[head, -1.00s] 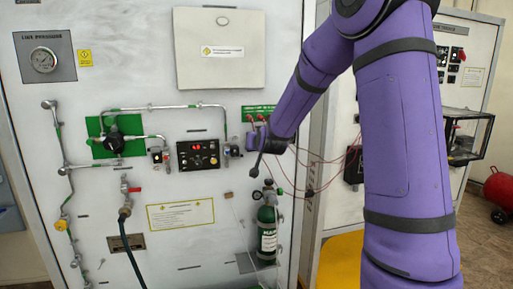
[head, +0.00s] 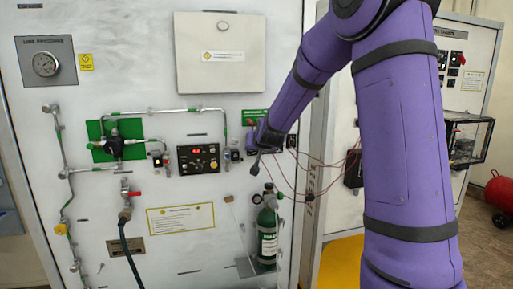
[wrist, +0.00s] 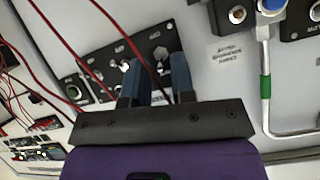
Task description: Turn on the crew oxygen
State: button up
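The trainer's white front panel (head: 110,80) carries a small dark control plate in front of my gripper. In the wrist view this black switch plate (wrist: 105,62) has several silver toggles, one toggle (wrist: 125,66) left of the fingers and another (wrist: 160,53) just beyond them. Its lettering is too small to read surely, so I cannot tell which switch is the crew oxygen. My gripper (wrist: 162,75) has its two blue fingers apart, with nothing seen held between them. In the head view my gripper (head: 256,160) hides most of the plate.
Thin red wires (wrist: 80,55) cross close to the fingers. A silver pipe (wrist: 267,105) with a green band runs at right. A green oxygen bottle (head: 267,236) stands below my gripper. A black box with red indicators (head: 198,158) is to the left.

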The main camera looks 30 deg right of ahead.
jog(key=shift+o, duration=0.5)
jog(key=v, duration=1)
jog(key=shift+s, duration=0.35)
jog(key=shift+a+r, duration=0.1)
jog(key=s+a+r+n+g+y, duration=0.2)
jog(key=s+a+n+g+y, duration=0.15)
jog(key=s+a, duration=0.9)
jog(key=s+a+f+n+g, duration=0.1)
jog(key=s+f+n+g, duration=0.1)
jog(key=s, duration=1.7)
jog(key=shift+a+g, duration=0.2)
jog(key=shift+g, duration=0.25)
